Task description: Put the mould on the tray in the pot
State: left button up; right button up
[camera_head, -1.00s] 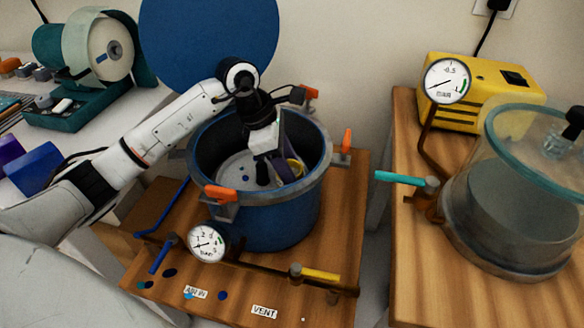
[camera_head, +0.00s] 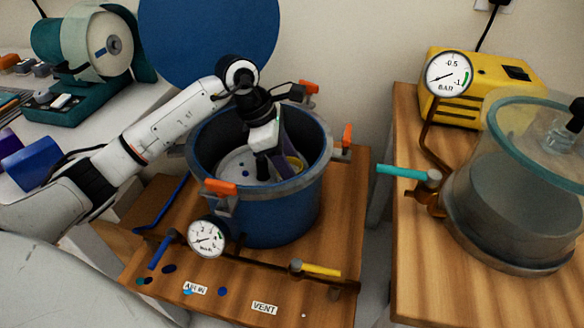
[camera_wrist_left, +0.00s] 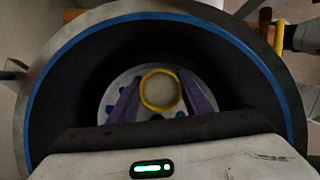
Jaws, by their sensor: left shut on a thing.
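The blue pot (camera_head: 275,215) stands open on a wooden board, with a pale tray (camera_head: 232,163) inside at its bottom. My right gripper is not in view.
Orange clamps (camera_head: 220,187) stand around the pot's rim. A pressure gauge (camera_head: 206,237) and a pipe with a yellow-handled valve (camera_head: 318,270) are in front. A blue round lid (camera_head: 210,40) stands behind. A glass chamber (camera_head: 515,205) and yellow pump (camera_head: 485,85) are at right.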

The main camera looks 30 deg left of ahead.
pick_arm(q)
jog(key=shift+s+f, duration=0.1)
jog(key=shift+f, duration=0.35)
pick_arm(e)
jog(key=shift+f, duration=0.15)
pick_arm(q)
jog(key=shift+s+f, duration=0.1)
jog(key=shift+f, duration=0.15)
jog(key=o, duration=0.9)
jog(key=shift+o, duration=1.2)
jog(key=shift+f, duration=0.1)
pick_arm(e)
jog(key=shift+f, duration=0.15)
pick_arm(q)
notch_tip(320, 180, up, 16)
jog(key=p, duration=0.9)
jog(key=shift+w+f+p, duration=0.2)
jog(key=shift+p, duration=0.1)
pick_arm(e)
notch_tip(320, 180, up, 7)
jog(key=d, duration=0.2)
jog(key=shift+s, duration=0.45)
